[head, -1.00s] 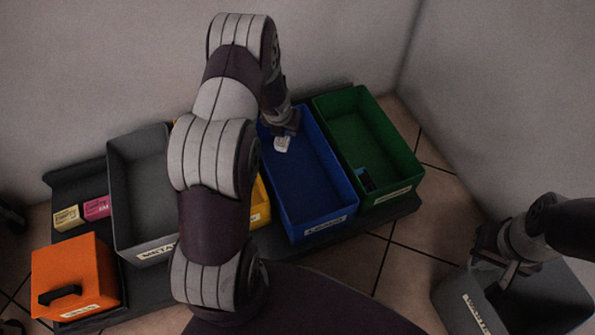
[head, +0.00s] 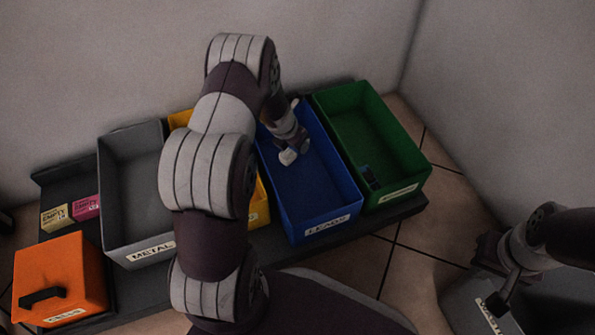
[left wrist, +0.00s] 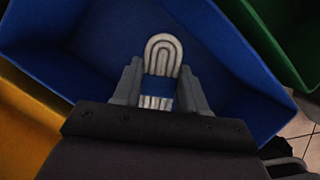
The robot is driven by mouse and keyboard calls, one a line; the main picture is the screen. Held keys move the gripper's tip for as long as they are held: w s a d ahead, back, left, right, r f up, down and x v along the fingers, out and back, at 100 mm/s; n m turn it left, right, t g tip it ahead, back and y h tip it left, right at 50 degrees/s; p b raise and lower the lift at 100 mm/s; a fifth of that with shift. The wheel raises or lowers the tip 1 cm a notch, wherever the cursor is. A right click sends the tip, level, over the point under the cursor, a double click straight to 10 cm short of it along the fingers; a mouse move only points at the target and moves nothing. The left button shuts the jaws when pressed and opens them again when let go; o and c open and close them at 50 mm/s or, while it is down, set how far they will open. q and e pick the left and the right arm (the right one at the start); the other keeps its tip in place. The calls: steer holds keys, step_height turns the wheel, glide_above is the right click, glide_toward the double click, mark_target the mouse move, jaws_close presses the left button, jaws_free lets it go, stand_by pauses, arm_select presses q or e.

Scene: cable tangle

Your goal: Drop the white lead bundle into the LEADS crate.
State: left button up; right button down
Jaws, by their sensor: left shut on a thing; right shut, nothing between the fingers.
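The white lead bundle (left wrist: 160,75) is a looped white cable with a blue band, held between the fingers of my left gripper (left wrist: 158,90). In the head view the bundle (head: 288,157) shows as a small white shape below my left gripper (head: 290,146). Both are over the back part of the blue LEADS crate (head: 320,226), whose floor shows bare around them. The crate also fills much of the left wrist view (left wrist: 85,40). My right gripper (head: 502,293) is shut and empty over the grey bin at the lower right.
A green crate (head: 405,190) with a small dark item stands right of the blue one. A yellow crate (head: 258,212), mostly hidden by my left arm, and a grey METAL crate (head: 125,245) stand left. An orange box (head: 70,270) is front left. A grey bin (head: 465,300) stands lower right.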

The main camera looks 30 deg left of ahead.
arm_select(q)
steer(key=o, duration=1.2)
steer(key=d+p+v, duration=0.1)
steer(key=p+v, duration=0.6)
steer(key=v, duration=0.5)
steer(key=shift+a+r+p, duration=0.3)
steer(key=shift+a+r, duration=0.1)
steer(key=shift+a, duration=0.15)
